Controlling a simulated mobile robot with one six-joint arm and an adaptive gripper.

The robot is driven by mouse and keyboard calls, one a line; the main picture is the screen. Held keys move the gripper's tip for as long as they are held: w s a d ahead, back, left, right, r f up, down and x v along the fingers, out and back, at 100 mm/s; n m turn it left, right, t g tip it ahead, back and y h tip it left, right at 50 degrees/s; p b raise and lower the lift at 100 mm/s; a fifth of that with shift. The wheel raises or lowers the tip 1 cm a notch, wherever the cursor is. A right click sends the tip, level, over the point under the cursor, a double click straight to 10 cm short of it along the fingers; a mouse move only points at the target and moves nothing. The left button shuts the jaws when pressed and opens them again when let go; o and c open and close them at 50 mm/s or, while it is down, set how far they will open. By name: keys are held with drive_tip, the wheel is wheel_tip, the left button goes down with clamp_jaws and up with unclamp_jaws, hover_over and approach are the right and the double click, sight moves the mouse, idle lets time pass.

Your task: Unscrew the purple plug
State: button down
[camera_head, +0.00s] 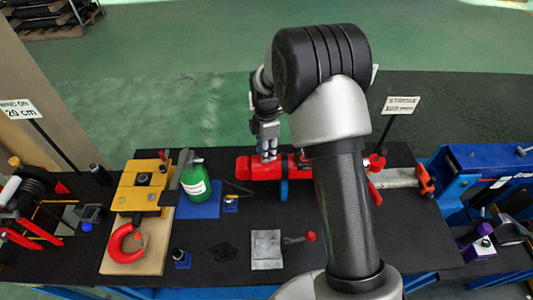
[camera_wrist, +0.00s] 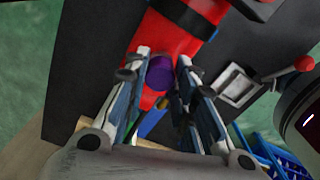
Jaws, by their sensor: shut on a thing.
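The purple plug (camera_wrist: 160,74) shows in the wrist view as a round purple piece on the red cylinder (camera_wrist: 190,40). My gripper (camera_wrist: 162,60) has a finger on each side of the plug and is shut on it. In the head view, my gripper (camera_head: 267,152) points down onto the red cylinder (camera_head: 262,172), which lies on its side on the dark table. The plug is hidden there behind the fingers.
A green bottle (camera_head: 195,181) and a yellow clamp unit (camera_head: 140,185) stand left of the cylinder. A grey plate (camera_head: 266,250) and a red-knobbed lever (camera_head: 309,237) lie in front. A blue machine (camera_head: 480,170) is at the right. My arm hides part of the table.

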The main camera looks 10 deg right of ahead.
drive_tip(key=shift+w+r, duration=0.1)
drive_tip(key=n, duration=0.5)
drive_tip(key=n+p, duration=0.1)
drive_tip(key=n, duration=0.4)
drive_tip(key=c, duration=1.2)
unclamp_jaws()
drive_tip(key=shift+c, duration=0.2)
drive_tip(key=shift+c, duration=0.2)
drive_tip(key=shift+c, duration=0.7)
